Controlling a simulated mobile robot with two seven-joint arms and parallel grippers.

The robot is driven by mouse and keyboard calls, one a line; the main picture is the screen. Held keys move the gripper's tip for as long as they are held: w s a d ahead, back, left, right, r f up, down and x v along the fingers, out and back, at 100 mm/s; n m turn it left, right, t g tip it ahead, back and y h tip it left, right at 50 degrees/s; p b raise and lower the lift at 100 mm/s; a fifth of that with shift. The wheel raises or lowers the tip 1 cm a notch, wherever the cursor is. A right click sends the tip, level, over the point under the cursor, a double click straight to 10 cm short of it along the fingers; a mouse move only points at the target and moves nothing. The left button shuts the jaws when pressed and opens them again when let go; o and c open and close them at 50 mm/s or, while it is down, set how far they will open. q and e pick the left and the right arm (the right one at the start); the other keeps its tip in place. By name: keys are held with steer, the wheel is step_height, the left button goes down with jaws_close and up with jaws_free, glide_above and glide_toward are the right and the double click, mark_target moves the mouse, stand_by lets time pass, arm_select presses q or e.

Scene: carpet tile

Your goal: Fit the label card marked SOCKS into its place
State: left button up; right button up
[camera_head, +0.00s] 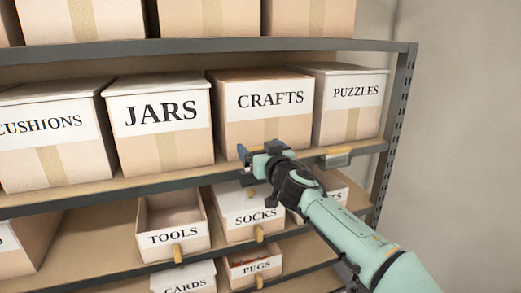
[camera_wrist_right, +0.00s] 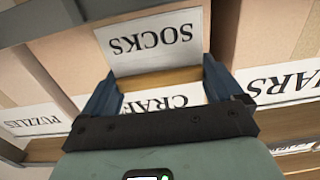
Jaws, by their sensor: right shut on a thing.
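The white label card marked SOCKS shows upside down in the right wrist view (camera_wrist_right: 155,42). It is between the fingers of my right gripper (camera_wrist_right: 158,85), which is shut on it, with a brown strip along the card's near edge. In the head view my right gripper (camera_head: 257,151) is in front of the lower part of the CRAFTS box (camera_head: 268,108), near the shelf edge. The card cannot be made out there. A grey holder (camera_head: 337,158) sits on the shelf edge below the PUZZLES box (camera_head: 350,105). My left gripper is out of view.
The JARS box (camera_head: 160,120) and CUSHIONS box (camera_head: 50,135) stand left on the same shelf. Below are the TOOLS box (camera_head: 172,222), a box labelled SOCKS (camera_head: 235,200) and a PEGS box (camera_head: 240,268). A perforated metal post (camera_head: 393,120) and bare wall (camera_head: 460,120) are right.

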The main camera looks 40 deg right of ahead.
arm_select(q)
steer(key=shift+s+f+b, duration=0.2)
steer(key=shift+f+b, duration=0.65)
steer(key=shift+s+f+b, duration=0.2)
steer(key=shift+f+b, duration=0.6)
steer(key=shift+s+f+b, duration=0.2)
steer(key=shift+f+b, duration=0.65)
arm_select(e)
steer(key=shift+f, duration=2)
steer(key=o, duration=0.7)
steer(key=shift+c, duration=0.2)
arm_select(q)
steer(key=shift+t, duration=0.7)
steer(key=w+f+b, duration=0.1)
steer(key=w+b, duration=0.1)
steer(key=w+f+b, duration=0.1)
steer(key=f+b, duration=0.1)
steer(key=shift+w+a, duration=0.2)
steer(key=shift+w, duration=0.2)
arm_select(e)
steer(key=v, duration=1.3)
steer(key=shift+s, duration=0.2)
steer(key=shift+a, duration=0.1)
